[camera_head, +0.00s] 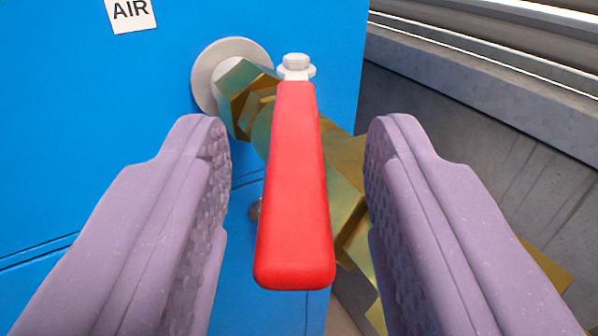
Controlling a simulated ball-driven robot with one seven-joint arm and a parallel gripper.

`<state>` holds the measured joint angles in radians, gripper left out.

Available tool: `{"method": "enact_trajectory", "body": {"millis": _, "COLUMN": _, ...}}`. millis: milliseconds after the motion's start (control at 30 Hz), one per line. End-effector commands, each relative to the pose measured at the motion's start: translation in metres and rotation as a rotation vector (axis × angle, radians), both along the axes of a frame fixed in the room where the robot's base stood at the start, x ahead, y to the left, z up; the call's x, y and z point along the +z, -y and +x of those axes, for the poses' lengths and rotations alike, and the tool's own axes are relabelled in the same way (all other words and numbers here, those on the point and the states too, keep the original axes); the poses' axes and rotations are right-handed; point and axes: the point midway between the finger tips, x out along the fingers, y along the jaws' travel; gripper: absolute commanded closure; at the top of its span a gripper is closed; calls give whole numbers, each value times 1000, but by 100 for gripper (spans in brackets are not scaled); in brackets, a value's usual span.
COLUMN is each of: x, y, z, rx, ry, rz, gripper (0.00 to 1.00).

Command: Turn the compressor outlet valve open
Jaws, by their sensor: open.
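The compressor outlet valve has a red lever handle (295,190) that points toward me and slightly down in the picture. A pale bolt (296,66) holds its far end. The brass valve body (345,165) runs behind the handle from the upper left to the lower right. My gripper (298,150) is open, with one purple padded finger to the left of the handle and one to the right. A visible gap separates each finger from the handle. The handle covers part of the valve body, and the right finger hides more of it.
A blue cabinet (90,130) with a white AIR label (130,14) fills the left side. A round pale flange (225,70) joins the brass fitting to it. A grey wall (470,110) with a ledge stands at the right, behind the valve.

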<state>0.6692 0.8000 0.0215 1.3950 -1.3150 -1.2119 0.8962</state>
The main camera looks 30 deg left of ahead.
Motion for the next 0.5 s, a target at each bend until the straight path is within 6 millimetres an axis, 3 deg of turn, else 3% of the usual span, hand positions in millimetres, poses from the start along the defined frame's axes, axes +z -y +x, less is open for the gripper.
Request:
{"method": "enact_trajectory", "body": {"millis": 233, "x": -2, "y": 22, "z": -40, "rx": -3, "ry": 1, "rz": 0, "gripper": 56}}
{"method": "enact_trajectory", "body": {"millis": 500, "x": 0, "y": 27, "z": -51, "rx": 0, "ry": 1, "rz": 0, "gripper": 56}}
